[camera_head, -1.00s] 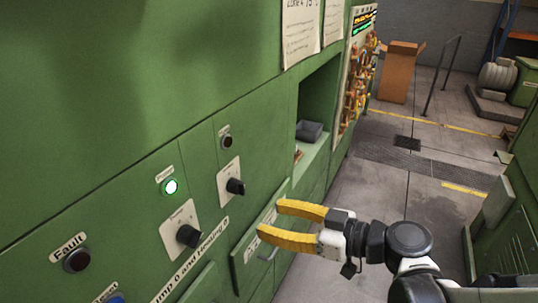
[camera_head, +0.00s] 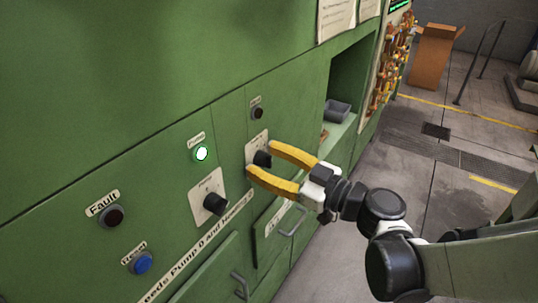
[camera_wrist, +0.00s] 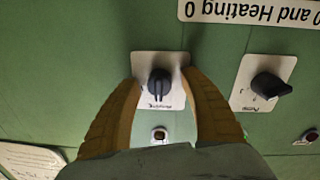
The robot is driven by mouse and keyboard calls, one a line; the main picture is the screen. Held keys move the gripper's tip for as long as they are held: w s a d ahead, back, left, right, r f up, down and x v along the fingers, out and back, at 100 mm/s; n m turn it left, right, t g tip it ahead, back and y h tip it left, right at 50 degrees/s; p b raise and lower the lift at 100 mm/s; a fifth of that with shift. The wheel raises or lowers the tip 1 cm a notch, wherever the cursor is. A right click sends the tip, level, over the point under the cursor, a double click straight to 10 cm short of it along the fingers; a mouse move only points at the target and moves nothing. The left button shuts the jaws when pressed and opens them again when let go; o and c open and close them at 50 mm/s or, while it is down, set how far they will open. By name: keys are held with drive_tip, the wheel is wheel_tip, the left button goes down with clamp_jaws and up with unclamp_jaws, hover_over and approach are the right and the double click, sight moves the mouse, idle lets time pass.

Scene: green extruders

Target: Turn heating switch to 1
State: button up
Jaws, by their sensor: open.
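The heating switch (camera_head: 261,158) is a black rotary knob on a white plate, set in the green cabinet front. In the wrist view, which shows the panel upside down, the heating switch (camera_wrist: 159,84) has its ridge roughly upright in the picture. My gripper (camera_head: 262,161) has two yellow fingers, spread apart. Its fingertips are at the plate, one on each side of the knob. In the wrist view my gripper (camera_wrist: 160,78) also straddles the knob, with gaps visible on both sides. I cannot tell whether the fingertips touch the plate.
The pump switch (camera_head: 214,203) is a similar knob close by, with a lit pump lamp (camera_head: 202,154) above it. A dark indicator (camera_head: 257,113) is above the heating switch. A fault button (camera_head: 111,215) and blue reset button (camera_head: 141,263) are at left. Cabinet handles protrude below.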

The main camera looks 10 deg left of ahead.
drive_tip(key=shift+a, duration=0.1)
clamp_jaws()
drive_tip(key=shift+m, duration=0.3)
drive_tip(key=m, duration=1.1)
drive_tip(key=shift+w, duration=0.1)
drive_tip(key=shift+r, duration=0.1)
idle(0.6)
unclamp_jaws()
